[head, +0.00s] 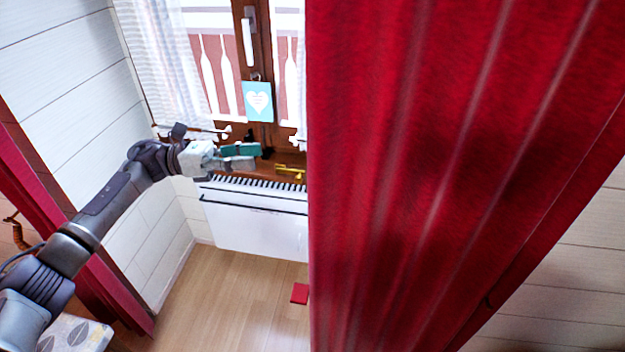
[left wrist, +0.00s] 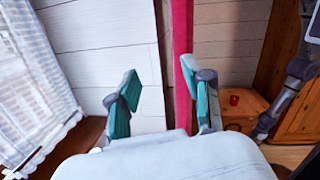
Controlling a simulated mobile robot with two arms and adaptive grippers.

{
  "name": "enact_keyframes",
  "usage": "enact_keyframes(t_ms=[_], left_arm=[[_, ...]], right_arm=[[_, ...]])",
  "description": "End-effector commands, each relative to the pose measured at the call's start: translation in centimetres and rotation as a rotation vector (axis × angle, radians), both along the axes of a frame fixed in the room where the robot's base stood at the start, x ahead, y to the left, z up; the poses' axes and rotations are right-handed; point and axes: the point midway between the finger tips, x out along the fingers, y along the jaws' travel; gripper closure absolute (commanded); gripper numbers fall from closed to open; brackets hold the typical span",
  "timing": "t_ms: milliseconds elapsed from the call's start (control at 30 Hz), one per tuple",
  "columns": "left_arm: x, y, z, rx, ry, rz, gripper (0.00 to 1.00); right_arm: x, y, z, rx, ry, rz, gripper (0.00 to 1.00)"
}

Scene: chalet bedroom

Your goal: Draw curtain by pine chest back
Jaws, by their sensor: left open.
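A large red curtain (head: 430,150) hangs over the right half of the head view and hides what is behind it. In the left wrist view a narrow red strip of curtain (left wrist: 183,60) hangs upright, seen edge-on between the fingers. My left gripper (head: 258,157) has teal finger pads and is open and empty by the window, left of the large curtain's edge and apart from it. Its spread fingers also show in the left wrist view (left wrist: 165,100). A pine chest (left wrist: 245,107) with a small red object on top stands right of the strip. My right gripper is out of view.
A white radiator (head: 255,225) stands under the wooden sill, which holds small yellow items (head: 290,171). A blue heart card (head: 258,101) hangs at the window. Another red curtain (head: 115,290) hangs at left. A red object (head: 299,293) lies on the mostly clear floor.

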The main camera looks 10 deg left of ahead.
Motion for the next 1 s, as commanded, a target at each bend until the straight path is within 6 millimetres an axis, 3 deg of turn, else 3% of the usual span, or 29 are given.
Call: enact_keyframes(t_ms=[100,267,700,1000], left_arm=[[-2.0,0.2,1.3,0.09,-0.152,-0.096,0.5],[-2.5,-0.8,1.9,0.107,-0.187,-0.122,0.5],[-2.5,-9.6,2.2,0.102,-0.182,-0.12,0.5],[-2.5,-13.1,1.8,0.103,-0.183,-0.117,0.5]], right_arm=[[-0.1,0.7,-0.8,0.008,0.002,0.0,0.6],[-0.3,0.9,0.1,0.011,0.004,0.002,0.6],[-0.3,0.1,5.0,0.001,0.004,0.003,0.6],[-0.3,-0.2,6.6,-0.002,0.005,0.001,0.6]])
